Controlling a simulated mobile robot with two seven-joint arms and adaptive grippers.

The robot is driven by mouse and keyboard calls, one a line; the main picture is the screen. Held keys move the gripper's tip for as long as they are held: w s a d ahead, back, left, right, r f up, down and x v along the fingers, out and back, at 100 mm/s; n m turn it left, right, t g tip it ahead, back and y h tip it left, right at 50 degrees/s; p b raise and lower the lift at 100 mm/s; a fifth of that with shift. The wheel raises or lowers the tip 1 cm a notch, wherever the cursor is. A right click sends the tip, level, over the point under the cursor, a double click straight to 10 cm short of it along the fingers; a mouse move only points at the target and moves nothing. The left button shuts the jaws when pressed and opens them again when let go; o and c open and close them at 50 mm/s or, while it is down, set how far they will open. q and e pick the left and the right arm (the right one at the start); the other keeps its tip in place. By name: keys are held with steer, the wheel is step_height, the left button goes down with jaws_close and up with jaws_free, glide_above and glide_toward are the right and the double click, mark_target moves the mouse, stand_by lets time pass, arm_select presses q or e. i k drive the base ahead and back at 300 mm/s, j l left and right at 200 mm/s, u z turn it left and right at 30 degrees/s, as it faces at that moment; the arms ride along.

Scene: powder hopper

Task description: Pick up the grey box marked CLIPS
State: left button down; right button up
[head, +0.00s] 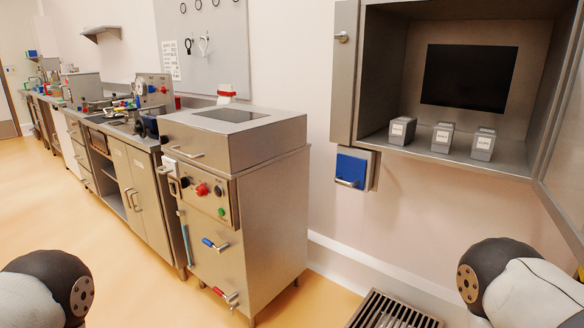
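Three small grey boxes with white labels stand in a row on the floor of an open wall cabinet at the upper right: a left box (401,136), a middle box (442,140) and a right box (483,147). The label print is too small to read, so I cannot tell which box is marked CLIPS. The boxes stand upright and apart. Parts of my two arms show at the bottom left and bottom right corners, well below and away from the cabinet. Neither gripper is in view.
The open cabinet (392,148) has a door swung out on the right. A blue-fronted box (351,170) hangs below its left side. A steel machine (270,217) stands at centre, with a floor grate (392,312) to its right. Open floor lies at left.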

mark_target(484, 137)
steer(key=i+j+z, duration=0.2)
steer(key=z, duration=0.25)
steer(key=i+j+z, duration=0.2)
steer(key=j+z, duration=0.25)
steer(key=i+j+z, duration=0.15)
steer(key=z, duration=0.35)
